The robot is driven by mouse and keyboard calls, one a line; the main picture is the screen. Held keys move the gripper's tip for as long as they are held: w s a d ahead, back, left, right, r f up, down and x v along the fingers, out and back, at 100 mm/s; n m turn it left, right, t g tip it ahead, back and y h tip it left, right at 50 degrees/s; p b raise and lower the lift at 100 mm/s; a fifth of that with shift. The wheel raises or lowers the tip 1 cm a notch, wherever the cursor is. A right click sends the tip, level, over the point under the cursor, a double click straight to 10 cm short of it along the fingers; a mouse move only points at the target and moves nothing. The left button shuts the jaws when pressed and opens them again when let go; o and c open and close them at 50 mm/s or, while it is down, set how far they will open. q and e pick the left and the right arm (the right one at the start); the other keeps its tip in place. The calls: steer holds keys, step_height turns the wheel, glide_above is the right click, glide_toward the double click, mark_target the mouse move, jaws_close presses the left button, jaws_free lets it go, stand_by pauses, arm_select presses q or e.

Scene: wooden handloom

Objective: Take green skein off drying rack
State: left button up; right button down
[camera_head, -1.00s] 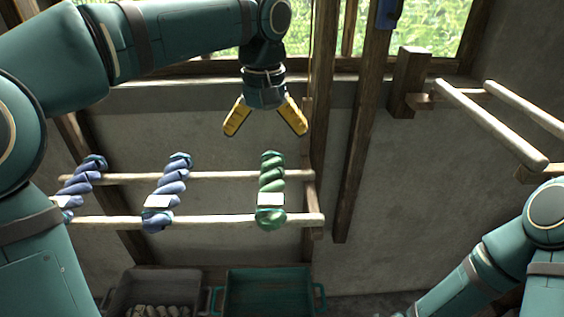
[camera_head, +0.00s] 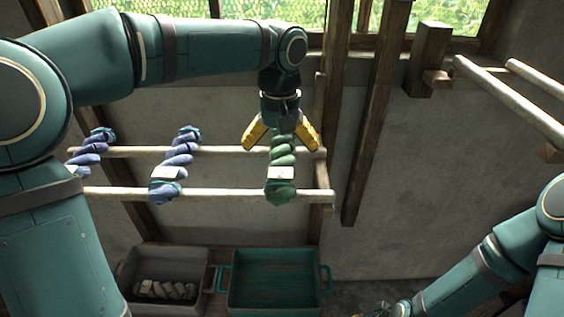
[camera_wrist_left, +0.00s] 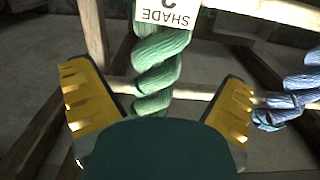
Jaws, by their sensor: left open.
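The green skein (camera_head: 282,155) is twisted and hangs across the two wooden rods of the drying rack (camera_head: 230,194), at the right end of the row. It carries a pale tag, which reads "SHADE" upside down in the left wrist view. My left gripper (camera_head: 281,140) is open at the skein's upper end, its yellow fingers spread to either side. In the left wrist view the skein (camera_wrist_left: 158,65) lies between the two fingers (camera_wrist_left: 160,105), with a gap on each side. Of my right arm, only links show clearly at the lower right; its gripper is barely visible at the bottom edge.
Two blue-violet skeins, a middle one (camera_head: 175,165) and a left one (camera_head: 90,152), hang on the same rods. Below stand a grey crate (camera_head: 163,258) with pale skeins and an empty green crate (camera_head: 275,252). Wooden posts (camera_head: 375,120) rise right of the rack.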

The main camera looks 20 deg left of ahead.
mark_target(282, 153)
arm_select(q)
steer(key=f, duration=0.3)
steer(key=shift+w+d+f+b, duration=0.1)
steer(key=shift+w+f+b, duration=0.15)
steer(key=shift+f+b, duration=0.15)
steer(key=c, duration=1.4)
steer(key=shift+r, duration=0.1)
steer(key=shift+r, duration=0.1)
